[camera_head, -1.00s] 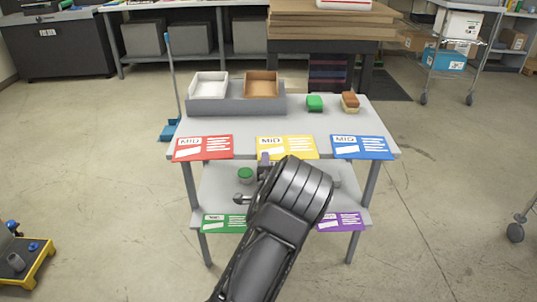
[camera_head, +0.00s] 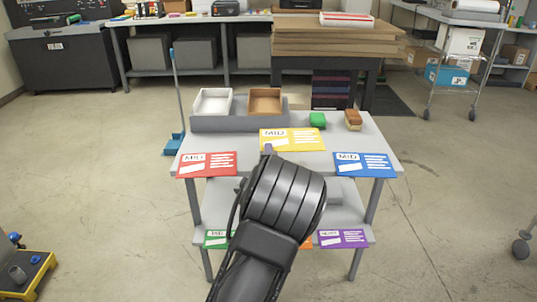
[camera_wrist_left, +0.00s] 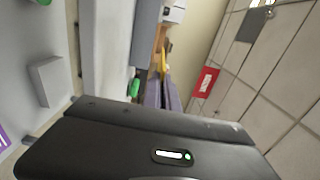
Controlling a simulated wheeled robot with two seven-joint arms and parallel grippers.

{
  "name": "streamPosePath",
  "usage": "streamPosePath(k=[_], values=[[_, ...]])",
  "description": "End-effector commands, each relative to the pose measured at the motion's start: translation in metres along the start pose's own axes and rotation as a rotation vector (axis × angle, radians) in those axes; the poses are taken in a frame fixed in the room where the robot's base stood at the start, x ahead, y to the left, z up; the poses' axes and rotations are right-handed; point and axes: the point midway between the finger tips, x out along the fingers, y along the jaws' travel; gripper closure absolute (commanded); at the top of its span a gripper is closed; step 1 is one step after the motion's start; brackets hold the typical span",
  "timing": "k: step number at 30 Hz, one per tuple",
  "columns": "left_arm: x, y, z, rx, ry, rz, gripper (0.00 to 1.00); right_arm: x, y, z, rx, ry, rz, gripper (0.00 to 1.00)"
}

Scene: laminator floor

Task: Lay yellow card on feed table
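The yellow card (camera_head: 292,139), marked MID, is raised a little above the front of the grey cart top (camera_head: 345,140). My left gripper (camera_head: 268,151) is at its near edge, mostly hidden behind my own wrist. In the left wrist view the gripper's fingers (camera_wrist_left: 159,92) are together, with the yellow card's thin edge (camera_wrist_left: 163,62) beyond them, so it appears shut on the card. My right gripper is in neither view. I cannot tell which surface is the feed table.
A red card (camera_head: 207,164) and a blue card (camera_head: 364,165) lie at the cart's front edge. A grey holder with white (camera_head: 213,101) and brown (camera_head: 265,101) trays stands behind, beside a green block (camera_head: 317,120) and a brush (camera_head: 353,119). Purple (camera_head: 343,239) and green cards lie below.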

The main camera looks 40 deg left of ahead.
Motion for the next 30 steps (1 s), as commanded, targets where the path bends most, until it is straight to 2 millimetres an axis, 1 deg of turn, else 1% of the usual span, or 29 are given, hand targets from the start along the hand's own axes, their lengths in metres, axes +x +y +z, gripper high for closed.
streamPosePath(k=[11, 14, 16, 17, 20, 23, 24, 26, 27, 29, 30], values=[[0.000, 0.000, 0.000, 0.000, 0.001, -0.001, 1.00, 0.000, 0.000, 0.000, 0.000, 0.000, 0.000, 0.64], [-0.003, 0.003, -0.006, 0.003, 0.014, 0.001, 1.00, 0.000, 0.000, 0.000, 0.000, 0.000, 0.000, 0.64], [-0.009, 0.007, -0.017, 0.007, 0.038, 0.001, 1.00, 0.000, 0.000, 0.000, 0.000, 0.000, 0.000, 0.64], [-0.012, 0.010, -0.024, 0.008, 0.052, 0.002, 1.00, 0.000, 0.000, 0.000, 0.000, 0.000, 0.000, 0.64], [-0.030, 0.022, -0.053, 0.018, 0.122, 0.004, 1.00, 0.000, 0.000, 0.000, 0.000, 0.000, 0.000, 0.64], [-0.058, 0.037, -0.092, 0.027, 0.220, 0.003, 1.00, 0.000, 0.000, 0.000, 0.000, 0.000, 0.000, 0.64], [-0.072, 0.043, -0.109, 0.029, 0.266, 0.003, 1.00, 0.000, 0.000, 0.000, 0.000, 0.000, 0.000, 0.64], [-0.095, 0.052, -0.134, 0.030, 0.337, 0.004, 1.00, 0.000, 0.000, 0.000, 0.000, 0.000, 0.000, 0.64], [-0.111, 0.057, -0.150, 0.028, 0.384, 0.003, 1.00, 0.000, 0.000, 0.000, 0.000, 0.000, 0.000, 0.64], [-0.135, 0.063, -0.172, 0.024, 0.452, 0.002, 1.00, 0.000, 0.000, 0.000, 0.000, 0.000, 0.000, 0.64], [-0.150, 0.067, -0.184, 0.021, 0.494, 0.001, 1.00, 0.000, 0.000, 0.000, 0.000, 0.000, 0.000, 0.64]])
